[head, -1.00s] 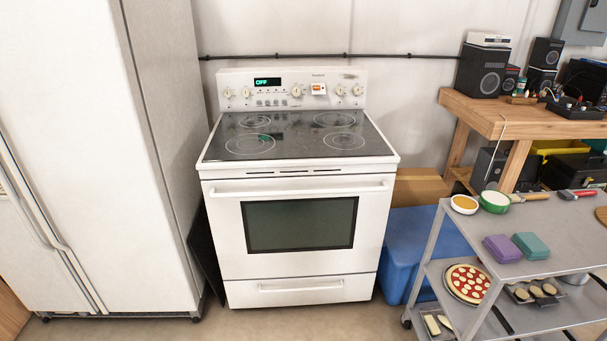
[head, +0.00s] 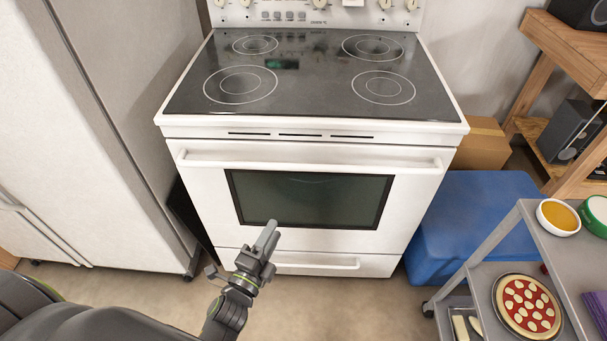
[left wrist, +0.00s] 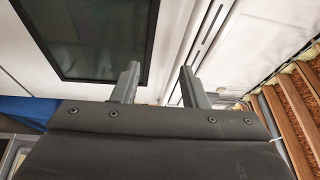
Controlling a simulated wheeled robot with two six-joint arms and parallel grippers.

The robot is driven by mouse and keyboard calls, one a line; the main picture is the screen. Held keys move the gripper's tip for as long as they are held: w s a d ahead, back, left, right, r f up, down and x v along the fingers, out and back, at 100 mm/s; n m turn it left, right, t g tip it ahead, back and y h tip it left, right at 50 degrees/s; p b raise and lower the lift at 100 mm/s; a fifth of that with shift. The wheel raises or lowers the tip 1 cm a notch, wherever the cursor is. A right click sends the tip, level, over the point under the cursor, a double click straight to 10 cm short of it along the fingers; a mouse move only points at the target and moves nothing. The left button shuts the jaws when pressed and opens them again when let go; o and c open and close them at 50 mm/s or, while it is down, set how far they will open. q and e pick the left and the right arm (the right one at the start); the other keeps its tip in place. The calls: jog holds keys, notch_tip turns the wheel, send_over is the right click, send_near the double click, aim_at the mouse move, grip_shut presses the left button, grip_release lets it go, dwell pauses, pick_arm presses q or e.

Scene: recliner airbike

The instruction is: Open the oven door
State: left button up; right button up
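The white oven door (head: 205,200) is shut, with a dark window (head: 310,205). Its long white handle (head: 310,161) runs across the top of the door. My left gripper (head: 268,240) shows in front of the door, over the window's lower edge, apart from the handle. In the left wrist view the two fingers (left wrist: 160,84) stand apart with nothing between them. The window (left wrist: 95,35) lies to the left there, and pale oven front shows beyond the fingers. My right gripper is not in view.
A drawer handle (head: 310,264) sits below the door. A blue bin (head: 465,220) and a grey cart (head: 535,250) with a pizza (head: 527,306) stand on the right. The floor before the oven is bare.

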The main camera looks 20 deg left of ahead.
aim_at(305, 169)
pick_arm(q)
jog(key=shift+m+t+h, duration=0.4)
jog(key=shift+m, duration=0.5)
jog(key=r+x, duration=0.1)
jog(key=x, duration=0.5)
jog(key=r+x, duration=0.1)
jog(key=x, duration=0.5)
jog(key=r+x, duration=0.2)
jog(key=x, duration=0.4)
jog(key=shift+s+d, duration=0.3)
jog(key=shift+s, duration=0.1)
jog(key=shift+w, duration=0.1)
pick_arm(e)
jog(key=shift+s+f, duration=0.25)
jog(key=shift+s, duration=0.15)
pick_arm(q)
jog(key=shift+c, duration=0.4)
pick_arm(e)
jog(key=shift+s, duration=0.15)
pick_arm(q)
grip_shut()
